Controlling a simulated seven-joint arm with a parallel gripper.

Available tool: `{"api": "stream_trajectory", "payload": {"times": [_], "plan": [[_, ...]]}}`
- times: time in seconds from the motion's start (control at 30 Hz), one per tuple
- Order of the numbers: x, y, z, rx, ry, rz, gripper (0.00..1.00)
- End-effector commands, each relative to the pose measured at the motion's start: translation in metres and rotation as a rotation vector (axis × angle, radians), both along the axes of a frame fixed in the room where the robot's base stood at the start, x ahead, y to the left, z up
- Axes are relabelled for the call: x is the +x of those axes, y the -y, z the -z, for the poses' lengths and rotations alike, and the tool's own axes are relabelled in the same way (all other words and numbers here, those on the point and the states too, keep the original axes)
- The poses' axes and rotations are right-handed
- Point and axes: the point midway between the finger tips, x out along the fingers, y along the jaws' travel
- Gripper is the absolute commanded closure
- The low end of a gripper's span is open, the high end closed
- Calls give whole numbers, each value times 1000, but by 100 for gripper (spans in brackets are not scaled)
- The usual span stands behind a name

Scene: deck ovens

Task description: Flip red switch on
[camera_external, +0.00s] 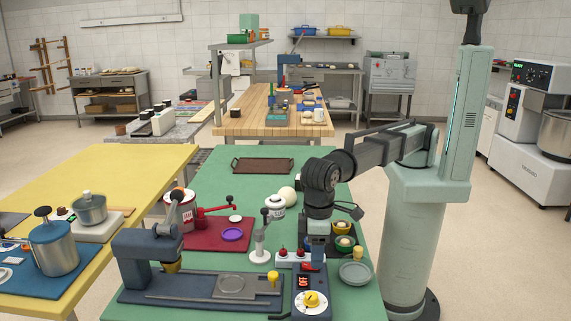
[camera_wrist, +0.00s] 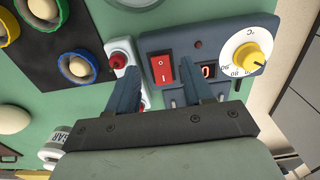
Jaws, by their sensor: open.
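The red switch (camera_wrist: 161,69) is a rocker marked "I" and "O" on a blue-grey control box (camera_wrist: 160,43). In the wrist view it sits between and just beyond the two fingers of my gripper (camera_wrist: 159,74), which are apart with nothing held. Whether either finger touches the box cannot be told. The box also carries a small red-digit display (camera_wrist: 208,72) and a white dial with a yellow knob (camera_wrist: 249,57). In the external view the dial (camera_external: 311,300) shows at the front of the green table, below my arm, which partly hides the box.
A white box with red buttons (camera_wrist: 120,60) stands close left of the control box. Coloured bowls with pale balls (camera_wrist: 80,66) lie on a dark tray further left. In the external view, a grey plate (camera_external: 356,273) is to the right and a blue press (camera_external: 137,262) to the left.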

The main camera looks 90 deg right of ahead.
Motion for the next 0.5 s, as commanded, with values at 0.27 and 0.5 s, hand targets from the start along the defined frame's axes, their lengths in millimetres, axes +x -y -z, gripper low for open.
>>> {"api": "stream_trajectory", "payload": {"times": [0.27, 0.5], "plan": [[0, 0, 19, 1, 0, 0, 49], [0, 0, 20, 1, 1, 0, 49]]}}
